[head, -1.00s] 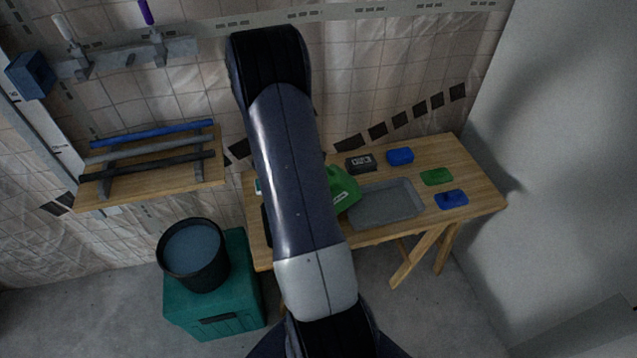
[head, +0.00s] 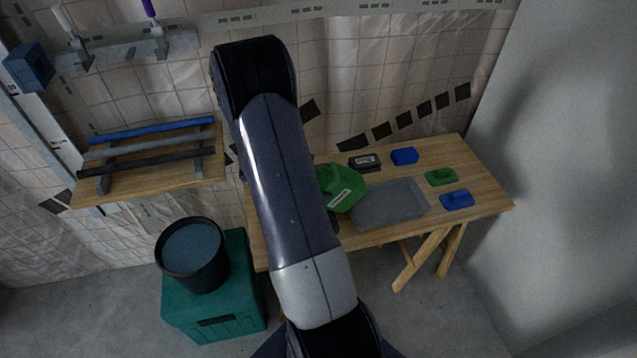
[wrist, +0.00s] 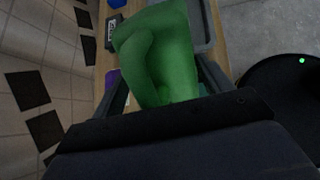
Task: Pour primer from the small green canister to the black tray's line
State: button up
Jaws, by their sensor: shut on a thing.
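The green canister (head: 343,189) shows just right of my arm in the head view, with a pale label on its side. It is beside and partly over the left edge of a grey tray (head: 395,205). In the wrist view the canister (wrist: 165,60) fills the space between the fingers of my gripper (wrist: 165,88), which is shut on it. My arm hides the gripper in the head view. The canister looks tilted; its spout and any stream cannot be made out. No black tray shows clearly; a dark patch lies below the canister, partly behind my arm. No fill line is readable.
The wooden table (head: 475,185) also holds a dark digital display (head: 364,162), blue blocks (head: 404,156) and (head: 457,199), and a green block (head: 441,177). A black bucket (head: 193,253) stands on a teal box (head: 235,315) at left. A shelf with bars (head: 150,180) is on the wall.

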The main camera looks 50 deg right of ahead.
jog(key=shift+w+a+f+g+h+b, duration=0.25)
jog(key=shift+a+g+h+b, duration=0.1)
jog(key=shift+h+b, duration=0.45)
jog(key=shift+w+a+f+g+h+b, duration=0.1)
jog(key=shift+a+f+g+h+b, duration=0.2)
jog(key=shift+h+b, duration=0.5)
jog(key=shift+d+r+y, duration=0.1)
jog(key=shift+r+y, duration=0.2)
